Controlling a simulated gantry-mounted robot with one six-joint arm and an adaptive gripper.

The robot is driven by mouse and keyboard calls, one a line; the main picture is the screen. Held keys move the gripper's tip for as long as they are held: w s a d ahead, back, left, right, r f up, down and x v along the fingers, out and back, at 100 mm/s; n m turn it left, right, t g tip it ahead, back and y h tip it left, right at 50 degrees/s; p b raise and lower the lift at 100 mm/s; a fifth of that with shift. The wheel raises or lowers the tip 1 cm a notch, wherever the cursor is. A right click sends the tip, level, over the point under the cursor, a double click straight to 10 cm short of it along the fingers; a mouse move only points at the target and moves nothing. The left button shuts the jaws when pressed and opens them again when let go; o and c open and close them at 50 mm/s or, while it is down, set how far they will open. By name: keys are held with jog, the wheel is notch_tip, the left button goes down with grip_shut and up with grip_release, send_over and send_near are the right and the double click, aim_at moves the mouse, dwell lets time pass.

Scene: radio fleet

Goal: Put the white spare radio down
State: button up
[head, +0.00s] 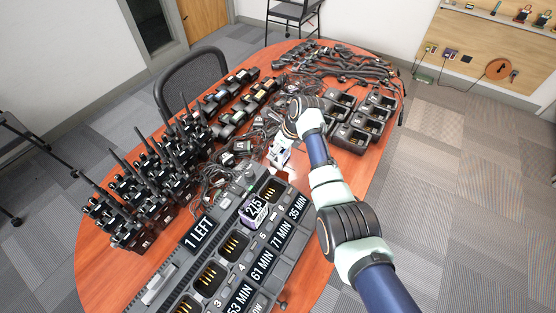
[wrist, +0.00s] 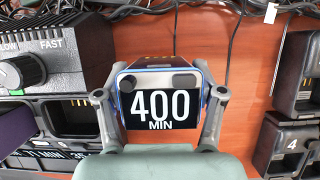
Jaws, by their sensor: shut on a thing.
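The white spare radio (head: 279,156) shows as a small white block beneath my gripper in the head view, over the table between the big charger and the small chargers. In the wrist view the held radio (wrist: 160,77) has a pale top, blue edges and a black label reading 400 MIN. My gripper (wrist: 160,108) is shut on it, one finger against each side. Its underside is hidden, so I cannot tell whether it touches the table.
A multi-bay charger (head: 172,264) with minute labels stands at the left, holding a purple battery (head: 254,211) marked 275. Small black chargers (head: 351,133) stand at the right. Cables (head: 230,172) and upright black radios (head: 150,185) fill the left. Bare red-brown tabletop (wrist: 200,35) shows around the held radio.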

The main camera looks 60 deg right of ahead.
jog(key=shift+f+b, duration=0.9)
jog(key=shift+f, duration=1.3)
jog(key=shift+d, duration=0.1)
jog(key=shift+f, duration=0.15)
jog(key=o, duration=1.4)
jog(key=shift+r, duration=0.4)
jog(key=p+v, duration=0.5)
jog(key=v, duration=0.6)
jog(key=shift+s+r+p, duration=0.2)
jog(key=shift+p, duration=0.1)
